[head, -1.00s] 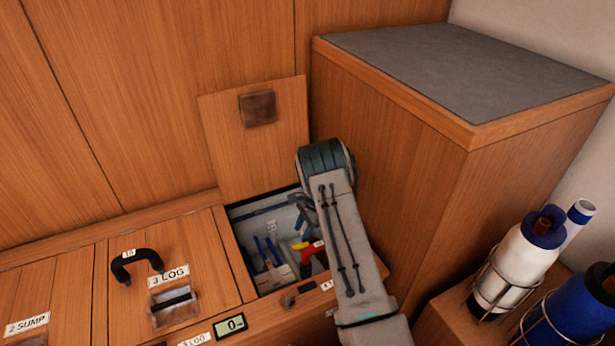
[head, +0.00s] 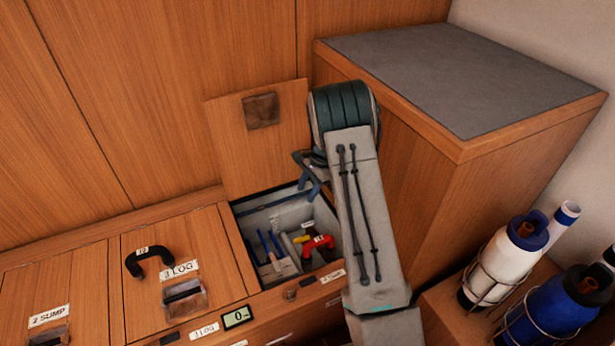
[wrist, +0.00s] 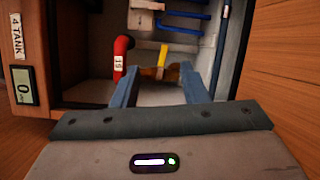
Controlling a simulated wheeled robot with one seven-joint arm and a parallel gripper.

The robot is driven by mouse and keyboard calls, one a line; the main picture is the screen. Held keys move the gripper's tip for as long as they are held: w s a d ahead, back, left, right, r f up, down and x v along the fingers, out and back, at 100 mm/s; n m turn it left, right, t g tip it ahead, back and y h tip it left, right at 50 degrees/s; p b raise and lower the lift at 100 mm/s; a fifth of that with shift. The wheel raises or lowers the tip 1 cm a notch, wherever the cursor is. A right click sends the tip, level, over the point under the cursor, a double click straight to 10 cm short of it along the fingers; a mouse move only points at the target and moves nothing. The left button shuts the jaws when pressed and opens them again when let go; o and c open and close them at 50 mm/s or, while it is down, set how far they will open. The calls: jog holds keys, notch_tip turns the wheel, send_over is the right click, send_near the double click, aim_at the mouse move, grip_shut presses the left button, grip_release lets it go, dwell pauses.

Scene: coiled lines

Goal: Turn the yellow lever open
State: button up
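The yellow lever (head: 301,239) is inside the open compartment, beside a red curved handle (head: 318,243). In the wrist view the yellow lever (wrist: 163,55) stands above a brass fitting (wrist: 160,73), which shows between my fingertips. The red handle (wrist: 122,56) is just left of them. My gripper (wrist: 160,76) is open, its two blue-grey fingers apart with nothing held. In the head view my gripper (head: 310,178) is above the compartment's back right part, partly hidden by my arm. I cannot tell how far the fingertips are from the lever.
A raised wooden lid (head: 235,155) stands behind the compartment. A tall wooden cabinet (head: 450,75) is close on the right. Blue-handled items (head: 270,245) sit at the compartment's left. A closed hatch with a black handle (head: 150,262) is further left. Bottles in wire holders (head: 508,255) stand at lower right.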

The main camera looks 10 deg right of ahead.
jog(key=shift+n, duration=0.4)
jog(key=shift+s+a+r+p, duration=0.1)
jog(key=shift+s+r+p, duration=0.15)
jog(key=shift+r, duration=0.75)
jog(key=shift+s+a+r+p, duration=0.1)
jog(key=shift+s+r+p, duration=0.15)
jog(key=shift+r, duration=0.75)
jog(key=shift+c, duration=0.3)
